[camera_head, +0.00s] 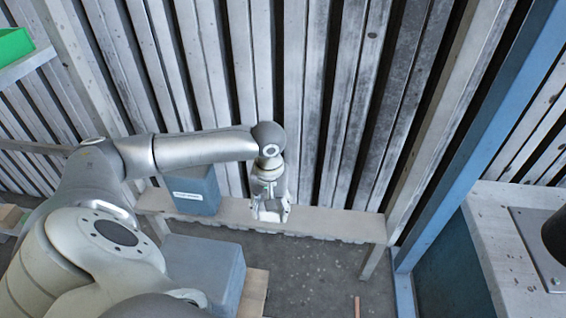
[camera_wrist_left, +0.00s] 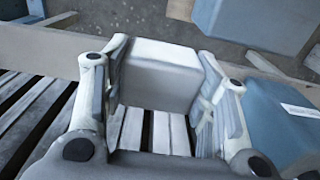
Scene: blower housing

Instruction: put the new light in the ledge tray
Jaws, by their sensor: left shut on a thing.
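My left gripper (camera_head: 270,212) is over the narrow bench by the slatted wall, pointing down. In the left wrist view its two fingers (camera_wrist_left: 163,78) are closed on opposite sides of a pale grey-white block (camera_wrist_left: 160,65), which I take to be the new light. In the head view the block is too small and covered to make out clearly. A green tray (camera_head: 14,44) stands on a ledge (camera_head: 25,66) at the upper left, cut by the frame edge, far from the gripper; it may be the ledge tray. My right gripper is not in view.
A blue-grey labelled box (camera_head: 192,190) stands on the narrow bench (camera_head: 335,222), just left of the gripper. A larger blue-grey box (camera_head: 205,268) stands in front, lower down. The bench right of the gripper is clear. A blue post (camera_head: 470,150) and a worktop (camera_head: 500,240) are at right.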

